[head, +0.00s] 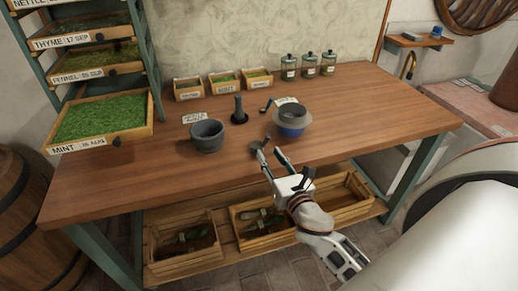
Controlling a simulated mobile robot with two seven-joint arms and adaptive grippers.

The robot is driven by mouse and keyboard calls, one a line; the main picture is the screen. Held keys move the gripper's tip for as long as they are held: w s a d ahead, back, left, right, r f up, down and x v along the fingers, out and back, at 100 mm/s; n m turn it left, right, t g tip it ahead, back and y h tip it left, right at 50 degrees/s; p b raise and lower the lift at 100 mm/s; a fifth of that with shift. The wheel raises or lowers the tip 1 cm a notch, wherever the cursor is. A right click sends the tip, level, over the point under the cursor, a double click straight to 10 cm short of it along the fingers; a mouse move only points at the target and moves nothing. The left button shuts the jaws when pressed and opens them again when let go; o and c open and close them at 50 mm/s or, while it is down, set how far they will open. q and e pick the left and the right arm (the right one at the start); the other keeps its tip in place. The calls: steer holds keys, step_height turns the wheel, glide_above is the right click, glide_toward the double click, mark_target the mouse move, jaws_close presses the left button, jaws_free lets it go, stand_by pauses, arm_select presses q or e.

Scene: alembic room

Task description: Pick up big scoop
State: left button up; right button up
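A dark scoop (257,145) lies on the wooden table (350,105) near its front edge, in front of the bowls; I take it for the big scoop. My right gripper (270,151) reaches in from the lower right over the front edge. Its two fingers are apart, with the left fingertip close to the scoop. I cannot tell whether it touches the scoop, and part of the scoop may be hidden by the finger. A smaller scoop-like tool (267,105) lies farther back. My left gripper is not in view.
A grey mortar (207,136) stands to the left, a dark pestle (239,110) behind it. Herb boxes (223,84) and lidded jars (309,65) line the back. The table's right side is clear.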

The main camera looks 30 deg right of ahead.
mark_target(266, 145)
steer(key=w, duration=0.2)
steer(key=w+d, duration=0.1)
steer(key=w, duration=0.1)
steer(key=w+p, duration=0.1)
steer(key=w, duration=0.1)
steer(key=shift+w+d+r, duration=0.1)
steer(key=shift+d+r, duration=0.25)
steer(key=shift+d, duration=0.05)
jaws_close()
